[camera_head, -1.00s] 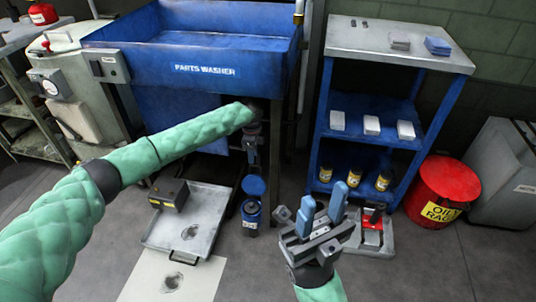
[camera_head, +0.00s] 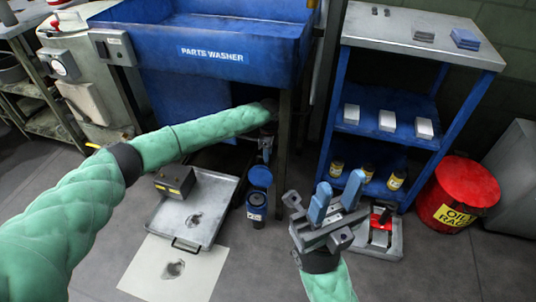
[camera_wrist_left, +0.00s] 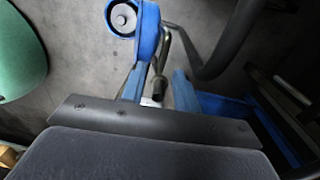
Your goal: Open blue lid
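A small dark blue canister (camera_head: 256,205) stands on the floor under the parts washer. Its round blue lid (camera_head: 260,176) stands raised at the back of the canister's top, and the rim shows below it. My left gripper (camera_head: 264,152) is just above and behind the lid, mostly hidden by its own wrist. My right gripper (camera_head: 337,197) is open and empty.
The blue parts washer (camera_head: 210,55) overhangs the canister. A metal tray (camera_head: 212,208) with a dark box (camera_head: 174,181) lies to its left. A blue shelf cart (camera_head: 345,80) and red oily-rag bin (camera_head: 455,190) stand to the right. The floor before the canister is clear.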

